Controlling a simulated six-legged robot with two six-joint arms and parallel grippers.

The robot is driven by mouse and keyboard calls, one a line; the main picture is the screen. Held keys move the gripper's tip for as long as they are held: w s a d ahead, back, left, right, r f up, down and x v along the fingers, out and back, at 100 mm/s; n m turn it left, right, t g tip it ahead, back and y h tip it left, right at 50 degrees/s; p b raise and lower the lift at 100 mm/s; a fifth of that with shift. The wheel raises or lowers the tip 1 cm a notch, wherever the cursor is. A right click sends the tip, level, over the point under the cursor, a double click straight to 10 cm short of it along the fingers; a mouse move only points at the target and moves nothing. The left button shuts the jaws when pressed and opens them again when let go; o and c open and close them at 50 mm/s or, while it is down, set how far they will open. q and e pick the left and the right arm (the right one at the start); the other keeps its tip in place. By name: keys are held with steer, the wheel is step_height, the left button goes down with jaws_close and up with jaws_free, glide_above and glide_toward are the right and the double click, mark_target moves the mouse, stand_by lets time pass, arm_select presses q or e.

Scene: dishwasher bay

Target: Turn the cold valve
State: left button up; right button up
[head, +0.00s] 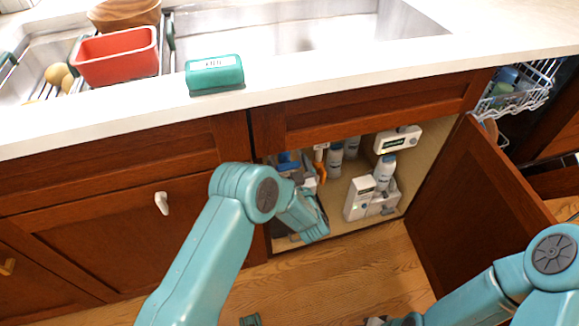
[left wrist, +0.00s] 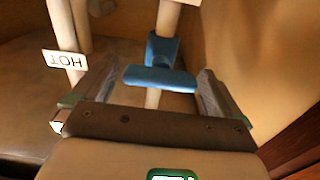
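A blue valve handle (left wrist: 160,78) sits on a pale upright pipe in the left wrist view. Its crossbar lies level between the fingers of my left gripper (left wrist: 157,72). The gripper is open, with a visible gap on each side of the bar. A "HOT" label (left wrist: 64,60), upside down in this view, is on another pipe to the left. The label at the top edge above the blue handle is cut off. In the head view my left arm reaches into the open cabinet under the sink, and its fingers cannot be made out.
White bottles (head: 384,172) and boxes (head: 359,198) stand right of my left arm in the cabinet. The open cabinet door (head: 475,210) is to the right. Above are the counter with a green box (head: 214,74) and a red basin (head: 116,57).

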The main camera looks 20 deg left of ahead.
arm_select(q)
steer(key=p+v, duration=0.3)
steer(key=v, duration=1.3)
steer(key=shift+s+d, duration=0.15)
